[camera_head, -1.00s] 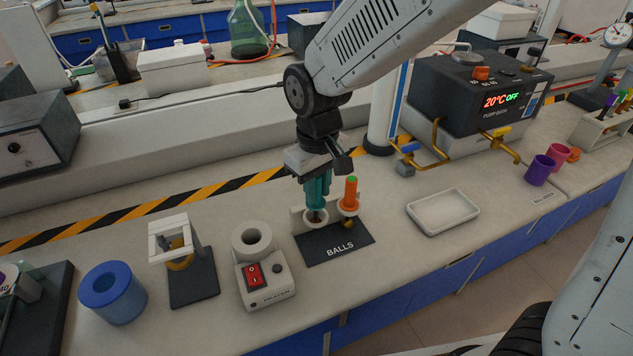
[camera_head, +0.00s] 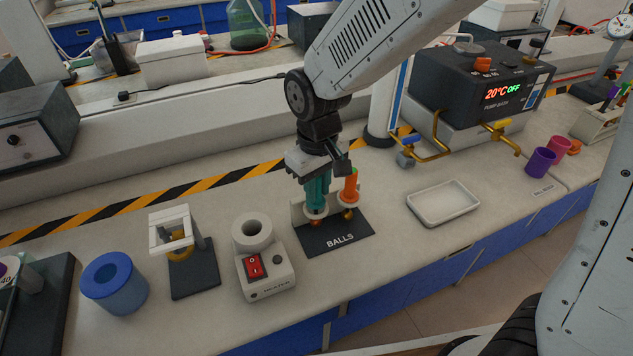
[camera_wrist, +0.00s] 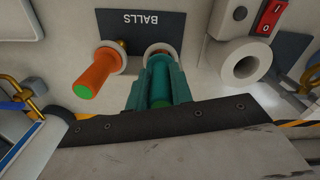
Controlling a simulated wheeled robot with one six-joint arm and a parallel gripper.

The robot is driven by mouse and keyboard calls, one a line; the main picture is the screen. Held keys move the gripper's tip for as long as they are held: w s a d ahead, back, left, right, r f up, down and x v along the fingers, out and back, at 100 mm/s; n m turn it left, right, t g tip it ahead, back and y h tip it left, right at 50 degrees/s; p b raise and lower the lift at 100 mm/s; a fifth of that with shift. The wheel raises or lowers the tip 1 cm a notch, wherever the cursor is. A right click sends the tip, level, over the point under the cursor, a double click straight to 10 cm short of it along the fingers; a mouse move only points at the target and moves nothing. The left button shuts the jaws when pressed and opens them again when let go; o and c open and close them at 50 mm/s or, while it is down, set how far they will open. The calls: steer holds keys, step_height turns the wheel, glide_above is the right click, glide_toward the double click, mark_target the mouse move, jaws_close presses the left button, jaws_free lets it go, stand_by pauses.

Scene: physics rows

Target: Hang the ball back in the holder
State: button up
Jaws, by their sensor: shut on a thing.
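The holder (camera_head: 330,243) is a dark base marked BALLS with a white back plate and two white rings. An orange handle with a green end (camera_head: 351,184) stands upright in the right ring, with a brass-coloured ball (camera_head: 347,214) under it. My gripper (camera_head: 317,203) points down right over the left ring, its teal fingers shut on a green handle (camera_wrist: 160,88). A copper-coloured ball (camera_head: 314,223) shows just below the left ring, under the fingers. The fingers hide most of the held handle and part of the ring. Whether the handle rests on the ring I cannot tell.
A heater (camera_head: 264,262) with a red switch stands left of the holder. Left of it are a stand with a white frame (camera_head: 186,245) and a blue cup (camera_head: 113,287). A white tray (camera_head: 443,203) lies to the right, with clear bench between.

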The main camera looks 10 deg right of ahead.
steer(key=shift+f, duration=0.55)
steer(key=o, duration=1.4)
steer(key=shift+o, duration=0.2)
steer(key=shift+r, duration=3.55)
